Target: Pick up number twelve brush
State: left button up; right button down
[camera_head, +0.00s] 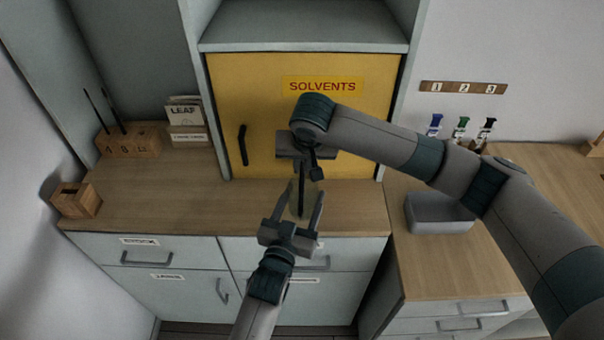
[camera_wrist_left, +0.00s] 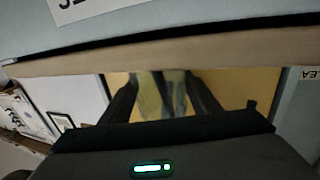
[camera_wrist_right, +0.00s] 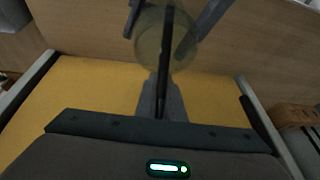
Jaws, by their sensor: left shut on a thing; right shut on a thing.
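A thin dark brush (camera_head: 301,190) hangs upright below my right gripper (camera_head: 309,168), in front of the yellow cabinet. My right gripper is shut on the brush handle (camera_wrist_right: 163,60). My left gripper (camera_head: 304,192) is below and shut around a clear, yellowish glass jar (camera_head: 297,207); the jar also shows in the left wrist view (camera_wrist_left: 160,95). In the right wrist view the brush's far end overlaps the jar (camera_wrist_right: 150,40); its tip cannot be made out. The wooden brush block (camera_head: 128,142) at the back left holds two other dark brushes; its third position shows no brush.
A wooden block (camera_head: 77,201) stands at the counter's left edge. Behind are a LEAF booklet (camera_head: 185,111) and the closed SOLVENTS cabinet (camera_head: 262,85). A grey tray (camera_head: 440,212) and three small bottles (camera_head: 460,129) are on the right. The counter's left middle is clear.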

jog(key=shift+r, duration=0.1)
jog(key=r, duration=1.1)
jog(key=shift+s+r, duration=0.2)
jog(key=shift+r, duration=0.2)
jog(key=s+d, duration=0.2)
jog(key=s, duration=1.7)
jog(key=shift+s+f, duration=0.2)
jog(key=shift+s, duration=0.1)
pick_arm(q)
jog(key=o, duration=1.3)
jog(key=v, duration=1.2)
